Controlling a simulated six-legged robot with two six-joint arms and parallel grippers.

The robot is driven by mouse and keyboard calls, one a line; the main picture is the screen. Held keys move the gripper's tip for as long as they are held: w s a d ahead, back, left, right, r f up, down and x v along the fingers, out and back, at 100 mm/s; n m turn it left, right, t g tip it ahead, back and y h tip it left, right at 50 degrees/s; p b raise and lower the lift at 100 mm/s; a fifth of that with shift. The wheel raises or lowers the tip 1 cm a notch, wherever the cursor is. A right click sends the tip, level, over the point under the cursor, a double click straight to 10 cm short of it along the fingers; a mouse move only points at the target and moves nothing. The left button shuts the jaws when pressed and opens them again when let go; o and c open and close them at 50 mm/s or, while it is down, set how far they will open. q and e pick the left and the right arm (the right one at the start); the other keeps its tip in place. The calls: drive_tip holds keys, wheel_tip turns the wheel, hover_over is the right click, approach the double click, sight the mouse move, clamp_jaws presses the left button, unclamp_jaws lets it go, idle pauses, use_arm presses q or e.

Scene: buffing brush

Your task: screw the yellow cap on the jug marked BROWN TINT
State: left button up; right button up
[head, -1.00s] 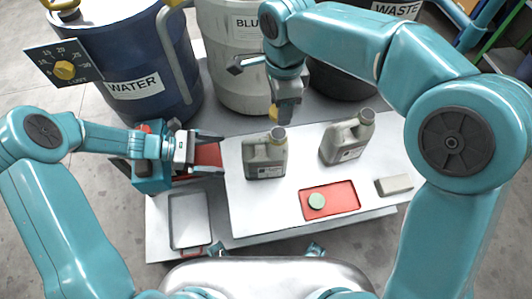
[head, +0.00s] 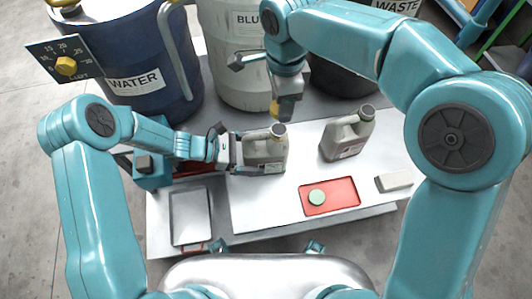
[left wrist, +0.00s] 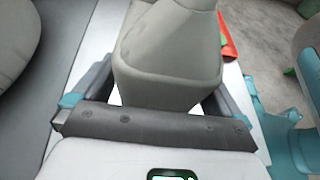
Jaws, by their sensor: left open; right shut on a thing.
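A grey jug (head: 266,150) stands at the left of the white board, its mouth uncovered. A second grey jug (head: 346,138) stands to its right. Both have labels too small to read. My left gripper (head: 240,151) is open at the left side of the first jug. In the left wrist view that jug (left wrist: 168,65) sits between the spread fingers, with narrow gaps beside it. My right gripper (head: 280,105) points down above the first jug's mouth, shut on the yellow cap (head: 274,109), which is mostly hidden by the fingers and apart from the jug.
A red tray (head: 346,192) holds a green cap (head: 316,197). A pale block (head: 394,181) lies to its right. A grey tray (head: 190,217) lies at the front left. WATER (head: 150,65) and BLUE (head: 222,50) barrels stand behind.

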use_arm(q)
drive_tip(key=shift+d+f, duration=0.2)
drive_tip(key=shift+d, duration=0.35)
drive_tip(key=shift+w, duration=0.1)
drive_tip(key=c, duration=1.3)
use_arm(e)
hover_over(280, 129)
drive_tip(key=shift+f, duration=2.5)
drive_tip(key=shift+f, duration=0.9)
drive_tip(key=shift+f, duration=0.5)
